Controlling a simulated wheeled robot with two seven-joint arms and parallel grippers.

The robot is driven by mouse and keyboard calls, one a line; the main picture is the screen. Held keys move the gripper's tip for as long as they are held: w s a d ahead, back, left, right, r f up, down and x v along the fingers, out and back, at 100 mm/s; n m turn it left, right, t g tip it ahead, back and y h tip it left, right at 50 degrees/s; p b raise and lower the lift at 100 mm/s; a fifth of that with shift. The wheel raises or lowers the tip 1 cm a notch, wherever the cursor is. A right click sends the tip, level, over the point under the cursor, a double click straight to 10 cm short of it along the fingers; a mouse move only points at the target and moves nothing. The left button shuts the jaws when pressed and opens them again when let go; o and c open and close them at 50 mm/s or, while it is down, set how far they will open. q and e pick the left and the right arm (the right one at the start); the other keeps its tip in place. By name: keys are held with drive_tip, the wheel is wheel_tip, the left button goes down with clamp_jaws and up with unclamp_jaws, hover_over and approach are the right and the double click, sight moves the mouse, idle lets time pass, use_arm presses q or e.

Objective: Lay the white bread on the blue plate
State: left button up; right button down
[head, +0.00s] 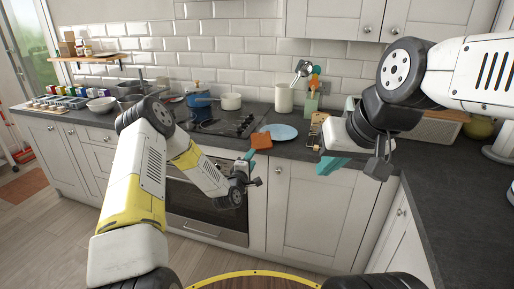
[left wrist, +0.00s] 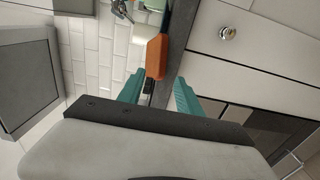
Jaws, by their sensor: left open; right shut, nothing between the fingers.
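An orange-brown slab (head: 261,141), the only bread-like thing I see, lies at the worktop's front edge, just left of the light blue plate (head: 281,131). No white face of it shows. My right gripper (head: 329,165) is shut and empty, to the right of the plate.
A hob (head: 228,122) with a blue pot (head: 197,95) and a white pan (head: 231,101) lies left of the plate. A white utensil crock (head: 285,98) and a green holder (head: 310,103) stand behind it. Cupboard fronts (head: 305,210) drop below the worktop edge.

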sight(258, 149)
use_arm(q)
drive_tip(key=x, duration=0.7)
drive_tip(key=shift+w, duration=0.15)
clamp_jaws()
idle(0.3)
drive_tip(key=shift+r, duration=1.2)
drive_tip(key=s+a+r, duration=0.2)
drive_tip(key=s, duration=0.4)
drive_tip(key=s+a+r, duration=0.2)
drive_tip(key=s+r, duration=0.1)
drive_tip(key=s, duration=0.4)
drive_tip(key=shift+s, duration=0.2)
drive_tip(key=shift+a, duration=0.1)
